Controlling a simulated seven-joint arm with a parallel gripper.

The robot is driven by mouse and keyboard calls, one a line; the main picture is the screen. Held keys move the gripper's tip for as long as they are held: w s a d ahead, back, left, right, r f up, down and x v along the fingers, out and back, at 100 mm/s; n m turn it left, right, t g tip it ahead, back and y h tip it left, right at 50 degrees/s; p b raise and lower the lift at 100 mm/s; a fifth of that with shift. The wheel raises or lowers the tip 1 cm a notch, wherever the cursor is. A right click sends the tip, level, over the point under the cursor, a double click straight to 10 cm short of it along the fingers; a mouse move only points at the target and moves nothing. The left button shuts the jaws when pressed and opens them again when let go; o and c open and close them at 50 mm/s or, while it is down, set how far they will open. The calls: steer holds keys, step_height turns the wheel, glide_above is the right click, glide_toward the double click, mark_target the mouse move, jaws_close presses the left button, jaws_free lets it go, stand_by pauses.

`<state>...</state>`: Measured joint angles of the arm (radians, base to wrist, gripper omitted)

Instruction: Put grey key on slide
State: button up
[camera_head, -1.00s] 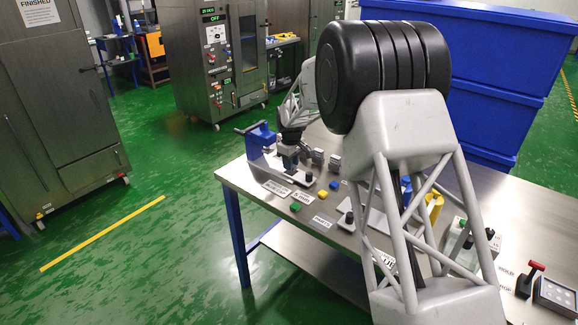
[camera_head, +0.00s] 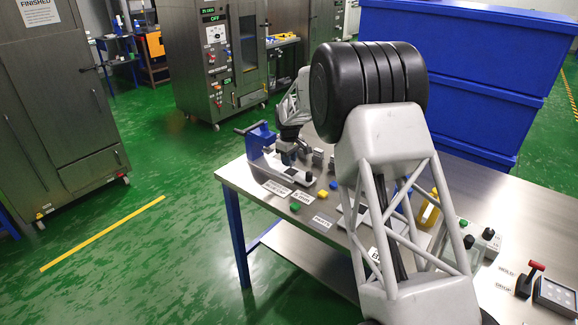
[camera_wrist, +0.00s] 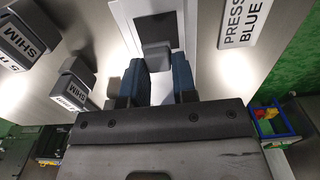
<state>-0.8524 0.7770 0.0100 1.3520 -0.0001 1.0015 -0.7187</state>
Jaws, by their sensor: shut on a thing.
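The grey key (camera_wrist: 155,54) is a small grey block between the blue fingertips in the wrist view. My gripper (camera_wrist: 157,76) is shut on it. The slide (camera_wrist: 115,12) is a pale plate with a dark square pad, directly beyond the key in the wrist view; the key overlaps the pad's near edge there. I cannot tell whether key and pad touch. In the head view my gripper (camera_head: 287,157) is over the pale slide (camera_head: 272,168) beside the blue press; the key is too small to make out there.
Grey shim blocks (camera_wrist: 72,88) stand left of my gripper in the wrist view. A "PRESS BLUE" label (camera_wrist: 243,20) lies to the right. In the head view, green (camera_head: 295,207) and yellow (camera_head: 333,185) pieces lie on the bench, and blue bins (camera_head: 500,60) stand behind.

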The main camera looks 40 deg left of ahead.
steer(key=shift+f, duration=1.45)
steer(key=shift+f, duration=0.15)
steer(key=o, duration=0.9)
step_height(320, 180, up, 12)
steer(key=shift+r, duration=0.15)
steer(key=shift+d, duration=0.1)
